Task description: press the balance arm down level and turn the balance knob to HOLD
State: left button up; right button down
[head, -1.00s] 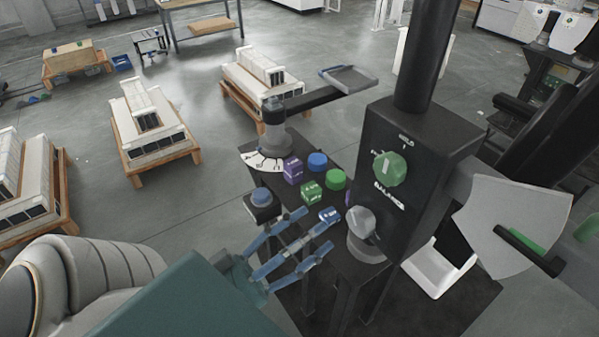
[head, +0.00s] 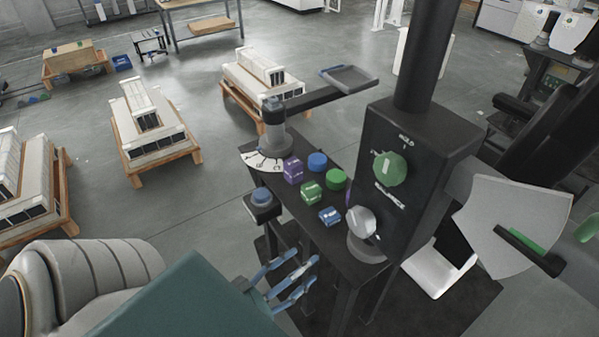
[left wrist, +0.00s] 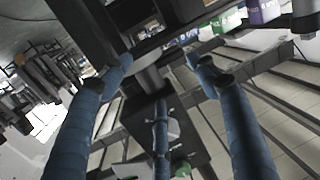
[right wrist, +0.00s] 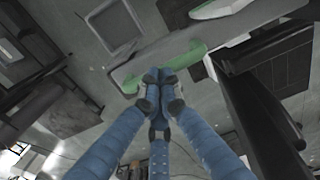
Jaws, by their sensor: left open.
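The green balance knob (head: 389,169) is on the black box, with HOLD lettered above it and BALANCE below; its pale pointer mark looks near upright. A black bar with a green strip (head: 527,247), apparently the balance arm, slants across a grey fan-shaped plate (head: 505,215). My left gripper (head: 300,274) is open and empty, low in front of the black bench, apart from the knob. Its spread fingers also show in the left wrist view (left wrist: 158,75). In the right wrist view my right gripper (right wrist: 157,82) has its fingertips together by a green bar (right wrist: 172,66); contact is unclear.
The black bench (head: 322,243) holds several blue, green and purple pieces. A grey-white knob (head: 361,221) stands below the box. A dark arm with a tray (head: 348,78) rises over a dial (head: 263,159). A blue button (head: 262,196) is at the bench's left edge.

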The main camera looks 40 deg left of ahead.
pick_arm(q)
jog(key=shift+s+a+f+g, duration=0.1)
jog(key=shift+f+g, duration=0.3)
jog(key=shift+f, duration=1.25)
jog(key=shift+r, duration=0.1)
pick_arm(e)
jog(key=shift+w+r+p, duration=0.1)
jog(key=shift+r+p, duration=0.45)
jog(key=shift+p, duration=0.1)
pick_arm(q)
notch_tip(320, 180, up, 9)
jog(key=p, duration=0.7)
jog(key=shift+p, duration=0.4)
pick_arm(e)
notch_tip(320, 180, up, 7)
notch_tip(320, 180, up, 12)
jog(key=shift+f, duration=0.1)
